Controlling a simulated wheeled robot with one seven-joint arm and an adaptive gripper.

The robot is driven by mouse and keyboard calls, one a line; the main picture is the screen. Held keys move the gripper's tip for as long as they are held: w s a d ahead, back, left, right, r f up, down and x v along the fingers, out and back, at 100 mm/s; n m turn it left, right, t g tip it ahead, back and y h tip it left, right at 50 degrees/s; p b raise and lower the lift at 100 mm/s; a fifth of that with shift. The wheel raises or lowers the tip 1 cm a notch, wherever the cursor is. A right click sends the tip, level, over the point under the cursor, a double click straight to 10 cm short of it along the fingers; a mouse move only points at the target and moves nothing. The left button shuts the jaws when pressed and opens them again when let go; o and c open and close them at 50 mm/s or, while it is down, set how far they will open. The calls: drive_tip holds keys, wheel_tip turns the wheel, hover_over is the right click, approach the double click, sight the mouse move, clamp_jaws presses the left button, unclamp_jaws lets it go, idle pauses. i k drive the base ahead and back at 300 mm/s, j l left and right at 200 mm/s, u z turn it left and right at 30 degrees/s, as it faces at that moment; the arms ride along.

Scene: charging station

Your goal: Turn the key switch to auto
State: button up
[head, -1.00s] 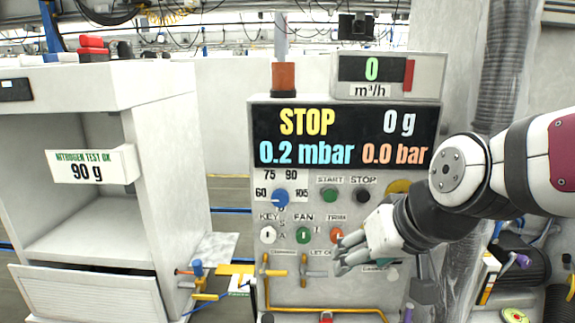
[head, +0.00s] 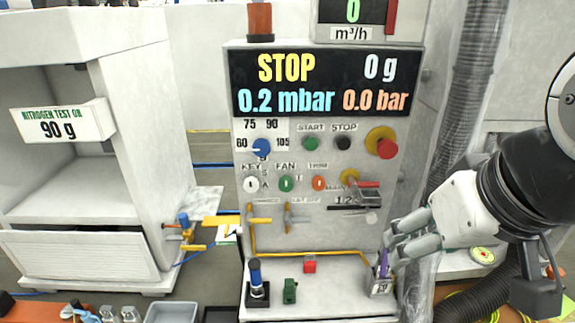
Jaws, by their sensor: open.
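The key switch (head: 251,184) is a small white round knob under the KEY label, at the left of the lower row on the grey control panel (head: 340,225). Its exact setting is too small to read. The display (head: 320,83) shows STOP, 0 g, 0.2 mbar and 0.0 bar. My gripper (head: 392,246) is open and empty, at the panel's lower right side, well to the right of and below the key switch. Nothing covers the key switch.
Beside the key switch are the green fan knob (head: 286,184) and an orange trim knob (head: 319,183). A blue dial (head: 262,148) sits above. Yellow valve handles (head: 288,218) stick out below. A purple-handled tool (head: 383,268) stands close to my gripper. A white cabinet (head: 85,150) stands left.

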sight(250, 184)
drive_tip(key=j+z, duration=0.2)
drive_tip(key=j, duration=0.25)
drive_tip(key=k+j+z, duration=0.2)
drive_tip(key=j, duration=0.2)
drive_tip(key=k+j+z, duration=0.2)
drive_tip(key=j, duration=0.25)
drive_tip(key=i, duration=0.1)
